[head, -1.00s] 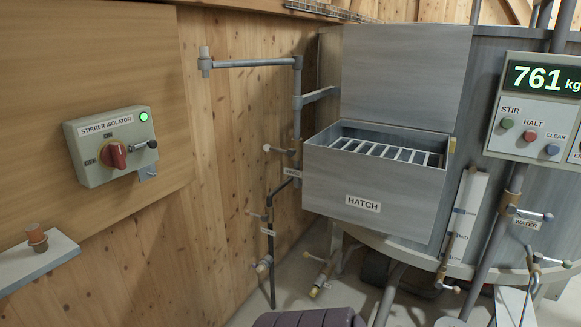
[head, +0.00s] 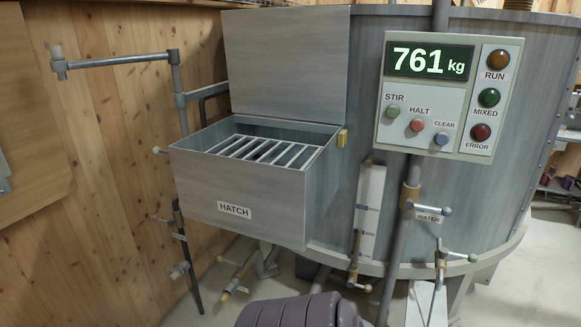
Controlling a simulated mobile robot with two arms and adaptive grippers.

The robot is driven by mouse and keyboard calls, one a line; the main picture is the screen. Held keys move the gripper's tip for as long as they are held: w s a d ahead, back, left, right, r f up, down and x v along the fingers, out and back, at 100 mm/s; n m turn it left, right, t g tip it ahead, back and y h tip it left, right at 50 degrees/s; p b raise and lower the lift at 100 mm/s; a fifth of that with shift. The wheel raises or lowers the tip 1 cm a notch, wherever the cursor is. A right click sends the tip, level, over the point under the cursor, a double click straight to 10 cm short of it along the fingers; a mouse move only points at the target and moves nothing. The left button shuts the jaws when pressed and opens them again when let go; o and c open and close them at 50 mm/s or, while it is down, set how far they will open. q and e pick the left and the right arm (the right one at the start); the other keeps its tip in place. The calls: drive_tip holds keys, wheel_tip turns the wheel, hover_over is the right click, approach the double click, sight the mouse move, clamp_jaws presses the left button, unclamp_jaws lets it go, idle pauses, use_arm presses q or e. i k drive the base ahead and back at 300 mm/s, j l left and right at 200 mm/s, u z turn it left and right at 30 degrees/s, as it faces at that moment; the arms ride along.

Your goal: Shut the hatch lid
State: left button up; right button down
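The hatch lid (head: 286,62) is a flat grey panel in the head view. It stands upright at the back of the hatch box (head: 205,192), so the hatch is open. The box is grey, carries a HATCH label, and shows a grate of pale bars (head: 268,150) in its top opening. Neither of my grippers shows in the view.
The control panel (head: 446,90) reads 761 kg and stands right of the hatch on a post. A grey pipe (head: 115,62) runs by the wooden wall (head: 120,160) at left. A WATER valve (head: 442,210) is at lower right. A purple rounded object (head: 295,312) is at the bottom.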

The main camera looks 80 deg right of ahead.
sight(292, 63)
drive_tip(key=z, duration=2.25)
